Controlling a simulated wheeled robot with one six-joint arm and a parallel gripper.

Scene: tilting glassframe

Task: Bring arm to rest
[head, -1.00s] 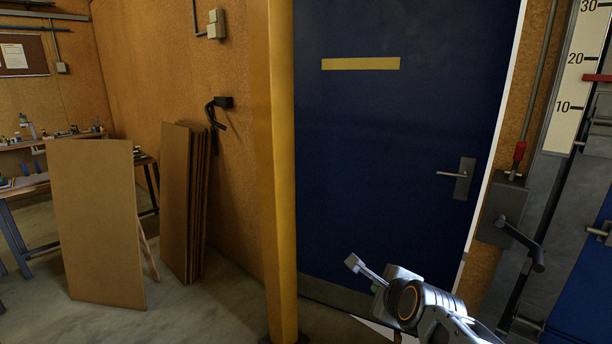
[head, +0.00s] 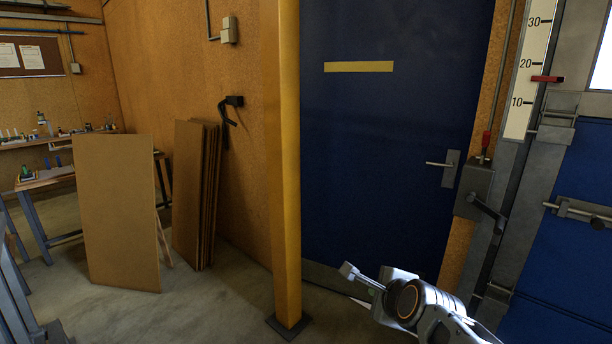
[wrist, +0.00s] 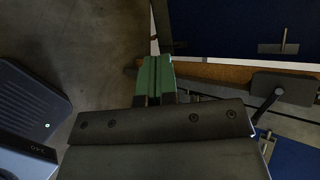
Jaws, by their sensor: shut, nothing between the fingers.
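My gripper (wrist: 154,62) shows in the wrist view with its two green fingers shut together and nothing between them. Below the fingers lies its dark, bolted mounting plate. In the head view, the end of my folded arm (head: 410,300) is at the lower middle-right, in front of the lower part of the blue door. The fingers are too small to make out clearly there. The gripper touches nothing that I can see.
A yellow post (head: 286,180) stands left of the blue door (head: 390,150). A crank box (head: 473,190) and the blue tilting frame (head: 575,245) are at right. Brown boards (head: 117,210) stand at left by a workbench (head: 40,182). Concrete floor (head: 215,305) is open in front.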

